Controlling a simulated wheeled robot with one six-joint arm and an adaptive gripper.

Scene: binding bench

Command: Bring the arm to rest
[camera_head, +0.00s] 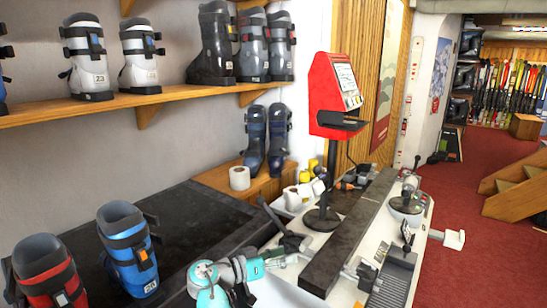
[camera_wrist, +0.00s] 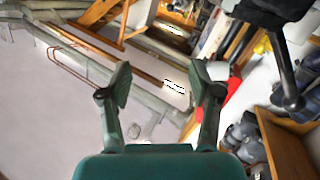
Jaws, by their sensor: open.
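My gripper (camera_wrist: 160,90) shows in the wrist view, with its teal body at the bottom edge. Its two grey fingers stand well apart, and nothing is held between them. The view past the fingers is strongly tilted, with a pale surface on the left and boots at the lower right. In the head view, teal and grey parts of my arm show at the bottom centre, beside the bench (camera_head: 270,291). I cannot clearly make out the fingertips there.
A red display box (camera_head: 325,92) stands on a black post on the bench. A wooden shelf (camera_head: 150,101) holds more boots.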

